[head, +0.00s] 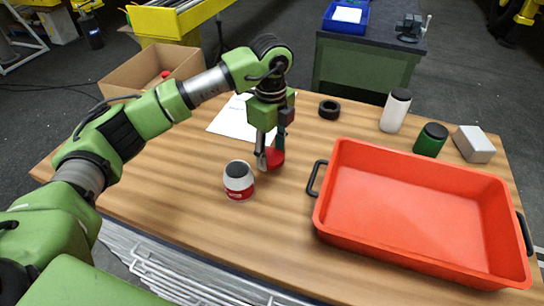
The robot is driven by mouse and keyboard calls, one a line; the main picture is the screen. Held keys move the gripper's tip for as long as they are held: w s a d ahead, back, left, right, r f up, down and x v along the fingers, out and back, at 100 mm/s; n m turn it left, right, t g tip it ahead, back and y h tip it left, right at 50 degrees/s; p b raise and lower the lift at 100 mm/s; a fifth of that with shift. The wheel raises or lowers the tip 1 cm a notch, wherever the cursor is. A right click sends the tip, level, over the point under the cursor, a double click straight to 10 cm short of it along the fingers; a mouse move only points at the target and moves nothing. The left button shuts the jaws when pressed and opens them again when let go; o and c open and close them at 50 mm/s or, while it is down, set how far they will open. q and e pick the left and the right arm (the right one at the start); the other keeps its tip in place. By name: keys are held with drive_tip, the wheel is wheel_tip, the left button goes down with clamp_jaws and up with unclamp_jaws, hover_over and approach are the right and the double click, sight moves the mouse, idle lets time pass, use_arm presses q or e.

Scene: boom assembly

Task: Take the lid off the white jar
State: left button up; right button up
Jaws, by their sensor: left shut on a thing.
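The white jar (239,183) stands upright on the wooden table, with a red band around its lower part. Its top shows as a dark grey round, and no red cap sits on it. My left gripper (270,153) points down just behind and to the right of the jar, apart from it. It is shut on a red lid (274,159), partly hidden by the fingers. I cannot tell whether the lid touches the table. My right gripper is not in view.
A large red tray (420,256) with black handles fills the table's right side. Behind it stand a white bottle (394,113), a green jar (430,141) and a pale box (473,146). A black ring (329,109), white paper (231,121) and cardboard box (133,72) lie farther back.

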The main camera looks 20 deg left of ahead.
sight(271, 155)
use_arm(q)
drive_tip(key=shift+f, duration=0.45)
drive_tip(key=shift+w+f+p, duration=0.2)
drive_tip(key=shift+f+p, duration=0.45)
drive_tip(key=shift+f, duration=0.85)
drive_tip(key=shift+f+b, duration=0.25)
drive_tip(key=shift+b, duration=0.05)
drive_tip(key=o, duration=1.2)
drive_tip(key=shift+r, duration=0.1)
drive_tip(key=shift+o, duration=0.2)
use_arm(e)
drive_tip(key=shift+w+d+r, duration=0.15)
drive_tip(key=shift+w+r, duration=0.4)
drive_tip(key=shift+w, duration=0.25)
use_arm(q)
drive_tip(key=shift+r, duration=0.1)
